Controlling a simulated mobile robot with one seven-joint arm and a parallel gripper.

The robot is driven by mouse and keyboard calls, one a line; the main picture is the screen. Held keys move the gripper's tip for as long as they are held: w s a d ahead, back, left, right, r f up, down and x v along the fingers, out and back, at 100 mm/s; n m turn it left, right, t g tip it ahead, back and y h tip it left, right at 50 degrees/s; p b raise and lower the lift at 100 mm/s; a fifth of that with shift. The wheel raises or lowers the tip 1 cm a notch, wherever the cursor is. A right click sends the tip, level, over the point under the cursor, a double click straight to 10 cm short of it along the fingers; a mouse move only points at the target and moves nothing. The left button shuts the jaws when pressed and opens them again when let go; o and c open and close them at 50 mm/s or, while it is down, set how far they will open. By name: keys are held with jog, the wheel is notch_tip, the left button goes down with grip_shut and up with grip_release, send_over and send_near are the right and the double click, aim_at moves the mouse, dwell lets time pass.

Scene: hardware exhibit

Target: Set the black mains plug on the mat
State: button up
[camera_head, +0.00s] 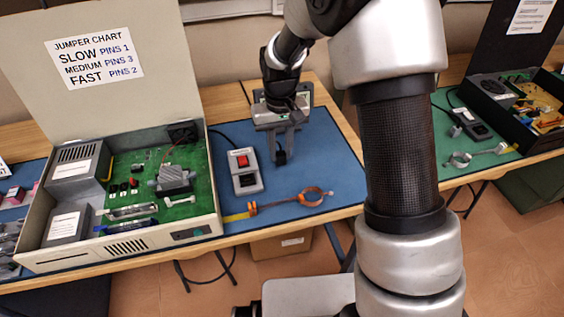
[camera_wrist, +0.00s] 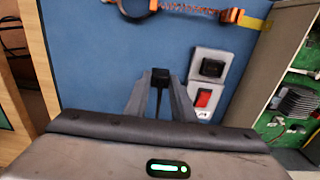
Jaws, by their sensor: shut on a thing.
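The black mains plug (camera_head: 281,158) is between the fingertips of my gripper (camera_head: 283,149), which is shut on it. In the wrist view the plug (camera_wrist: 160,77) shows as a small dark block at the tips of my gripper (camera_wrist: 161,85). The blue mat (camera_head: 306,152) lies under it on the bench and fills the middle of the wrist view (camera_wrist: 100,60). The plug is over the mat's bare area. I cannot tell whether it touches the mat.
A grey switched socket box (camera_head: 245,171) with a red switch sits left of the plug. An orange wrist strap (camera_head: 290,201) lies along the mat's front. An open computer case (camera_head: 120,215) with a chart on its lid stands further left. Bare mat lies right of the plug.

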aim_at(281, 154)
jog(key=shift+f, duration=2)
jog(key=shift+f+b, duration=0.15)
jog(key=shift+b, duration=0.2)
jog(key=o, duration=0.8)
